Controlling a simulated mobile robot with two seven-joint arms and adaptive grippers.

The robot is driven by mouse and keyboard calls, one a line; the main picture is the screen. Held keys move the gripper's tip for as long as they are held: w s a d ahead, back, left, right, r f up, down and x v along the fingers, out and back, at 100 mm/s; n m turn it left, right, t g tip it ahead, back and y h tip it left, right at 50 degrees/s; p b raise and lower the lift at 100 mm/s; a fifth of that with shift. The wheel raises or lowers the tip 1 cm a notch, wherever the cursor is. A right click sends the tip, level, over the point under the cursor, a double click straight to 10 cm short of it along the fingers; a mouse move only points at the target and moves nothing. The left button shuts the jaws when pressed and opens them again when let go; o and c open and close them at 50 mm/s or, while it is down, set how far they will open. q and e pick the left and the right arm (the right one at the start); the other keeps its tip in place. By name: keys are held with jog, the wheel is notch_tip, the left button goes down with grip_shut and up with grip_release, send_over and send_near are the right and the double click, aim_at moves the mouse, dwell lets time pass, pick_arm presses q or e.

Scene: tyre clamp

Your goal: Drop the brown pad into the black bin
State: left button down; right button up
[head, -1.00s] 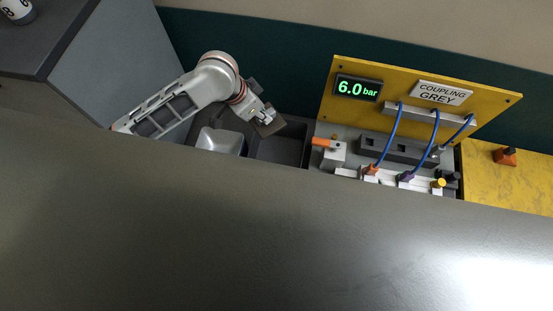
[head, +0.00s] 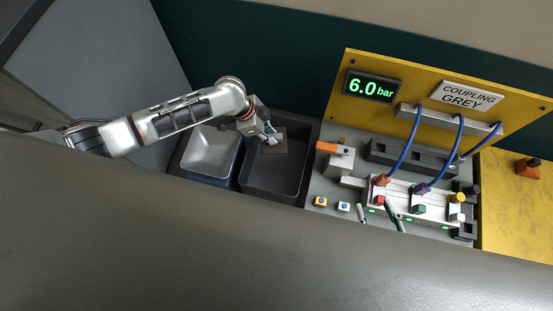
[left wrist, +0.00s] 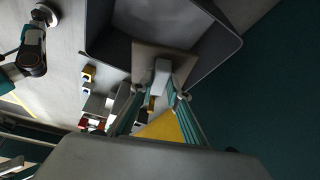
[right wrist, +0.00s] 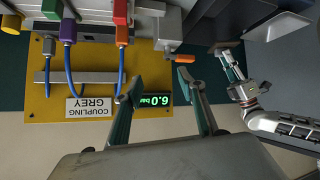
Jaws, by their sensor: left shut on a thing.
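My left gripper (head: 268,136) is shut on the brown pad (head: 280,146), a flat square, above the back part of the black bin (head: 266,193). In the left wrist view the pad (left wrist: 148,52) hangs from a pale block between the fingers, with the bin's wall (left wrist: 208,62) around and behind it. The pad looks apart from the bin floor; its exact height is hard to tell. My right gripper (right wrist: 155,85) is open and empty, near the coupling fixture; its fingertips show in the head view (head: 378,212).
Right of the bin is the fixture (head: 345,190) with an orange-handled clamp (head: 335,148), blue hoses and coloured plugs. A yellow panel (head: 425,75) reading 6.0 bar stands behind. A dark grey edge covers the foreground.

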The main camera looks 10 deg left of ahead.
pick_arm(q)
jog(key=shift+s+f, duration=0.15)
jog(key=shift+f, duration=0.65)
jog(key=shift+f+b, duration=0.2)
jog(key=shift+b, duration=0.2)
jog(key=shift+f, duration=0.1)
jog(key=shift+w, duration=0.25)
jog(key=c, duration=1.8)
grip_release()
jog(key=shift+c, duration=0.2)
pick_arm(e)
jog(key=shift+w+a+r+y, duration=0.3)
jog(key=shift+w+a+r, duration=0.15)
jog(key=shift+a, duration=0.2)
jog(key=shift+s, duration=0.1)
pick_arm(q)
jog(key=v, duration=1.2)
